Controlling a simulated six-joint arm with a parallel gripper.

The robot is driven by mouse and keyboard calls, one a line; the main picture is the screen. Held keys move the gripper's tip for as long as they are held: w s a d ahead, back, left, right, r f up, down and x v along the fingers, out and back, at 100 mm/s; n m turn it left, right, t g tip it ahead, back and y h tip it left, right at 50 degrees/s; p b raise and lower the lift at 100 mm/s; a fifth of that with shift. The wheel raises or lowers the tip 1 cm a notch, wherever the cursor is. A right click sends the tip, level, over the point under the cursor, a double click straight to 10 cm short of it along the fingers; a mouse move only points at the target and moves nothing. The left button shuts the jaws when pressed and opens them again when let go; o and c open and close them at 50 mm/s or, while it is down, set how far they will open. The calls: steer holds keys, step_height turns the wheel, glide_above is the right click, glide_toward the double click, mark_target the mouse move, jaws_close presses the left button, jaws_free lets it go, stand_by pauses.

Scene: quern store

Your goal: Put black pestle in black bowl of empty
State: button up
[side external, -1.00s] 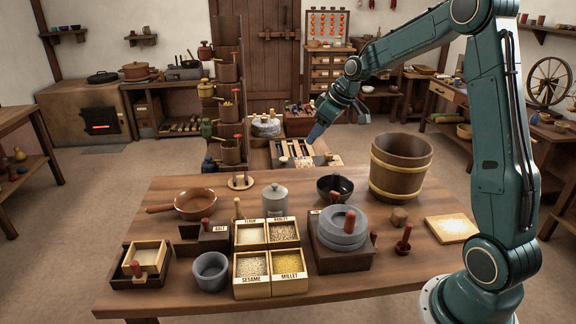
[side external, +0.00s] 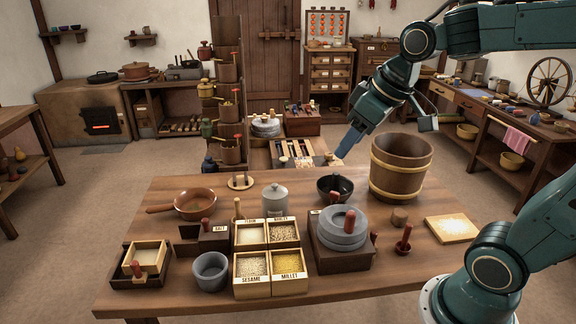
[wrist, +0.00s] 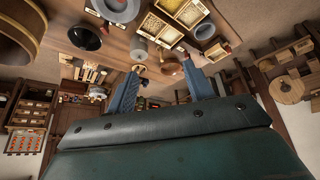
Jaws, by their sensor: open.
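A black bowl (side external: 335,187) stands upright near the table's back edge; it also shows in the wrist view (wrist: 86,38). A small dark shape shows at the bowl, too small to name. I cannot pick out a black pestle for certain. A slatted rack (side external: 292,148) behind the table holds several small items, too small to tell apart. My gripper (side external: 342,152) is in the air above and behind the bowl, apart from it. In the wrist view its fingers (wrist: 163,82) are spread, with nothing between them.
A wooden bucket (side external: 400,168) stands right of the bowl. A lidded grey jar (side external: 275,200), grain boxes (side external: 270,255) and a stone quern (side external: 342,232) stand left and in front. A tall jar stand (side external: 228,110) rises behind the table.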

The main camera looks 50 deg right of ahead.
steer(key=s+a+f+m, duration=0.1)
steer(key=s+a+f, duration=0.1)
steer(key=s, duration=0.8)
steer(key=shift+s+a, duration=0.35)
steer(key=shift+a, duration=0.1)
